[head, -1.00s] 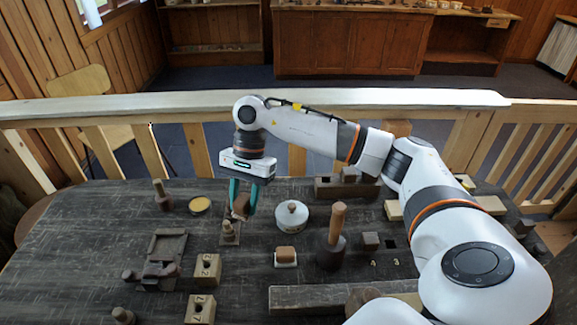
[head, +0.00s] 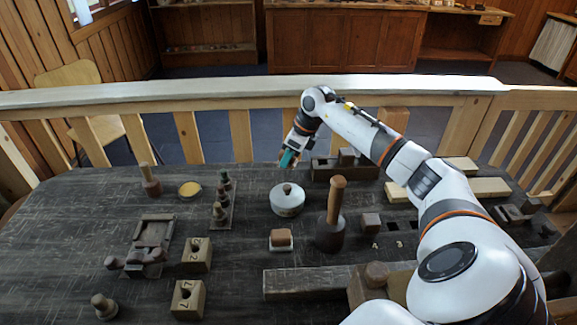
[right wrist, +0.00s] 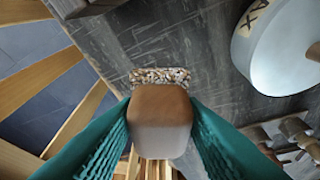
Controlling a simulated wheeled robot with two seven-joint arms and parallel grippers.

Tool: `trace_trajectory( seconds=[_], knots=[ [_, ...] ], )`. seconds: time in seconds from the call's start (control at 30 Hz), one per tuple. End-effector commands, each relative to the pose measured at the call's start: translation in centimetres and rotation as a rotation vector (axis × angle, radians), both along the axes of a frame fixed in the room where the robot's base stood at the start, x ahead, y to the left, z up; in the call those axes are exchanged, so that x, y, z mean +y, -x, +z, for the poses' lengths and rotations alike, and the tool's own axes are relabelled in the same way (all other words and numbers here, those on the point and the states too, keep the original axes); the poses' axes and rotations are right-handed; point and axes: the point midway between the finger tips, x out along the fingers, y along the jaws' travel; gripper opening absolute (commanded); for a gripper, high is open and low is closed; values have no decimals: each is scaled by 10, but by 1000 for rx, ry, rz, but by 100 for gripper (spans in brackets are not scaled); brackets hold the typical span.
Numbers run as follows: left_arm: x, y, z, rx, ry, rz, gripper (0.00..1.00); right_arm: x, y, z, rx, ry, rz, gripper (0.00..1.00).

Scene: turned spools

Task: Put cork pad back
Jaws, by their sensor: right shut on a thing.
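The cork pad (right wrist: 160,77) shows in the right wrist view as a speckled cork layer on a brown rounded block, which faces the camera. My right gripper (right wrist: 160,122) is shut on that brown block, with a green finger on each side. In the head view my right gripper (head: 288,158) is above the far edge of the table, behind the white lidded pot (head: 287,202). The pad is mostly hidden there by the fingers. My left gripper is not in view.
A row of small turned spools (head: 220,208) stands left of the pot. A brown block on a white pad (head: 281,240) and a tall-handled mallet (head: 332,225) stand in front. A dark slotted block (head: 325,171) lies at the back. A wooden rail (head: 220,93) runs beyond the table.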

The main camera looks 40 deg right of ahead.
Motion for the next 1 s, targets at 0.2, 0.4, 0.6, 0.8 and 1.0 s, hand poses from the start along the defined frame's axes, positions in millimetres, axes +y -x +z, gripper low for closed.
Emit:
trace_trajectory(
  seconds=[0.2,0.4,0.6,0.8,1.0],
  knots=[
    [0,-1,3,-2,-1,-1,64,0,0,-20,1,-1,-1,14],
    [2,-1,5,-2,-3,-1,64,0,0,-41,-1,0,1,14],
    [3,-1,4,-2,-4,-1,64,0,0,-41,-2,1,1,14],
    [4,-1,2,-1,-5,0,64,0,0,-44,-1,0,2,48],
    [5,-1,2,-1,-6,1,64,0,0,-44,-1,0,2,57]
  ],
)
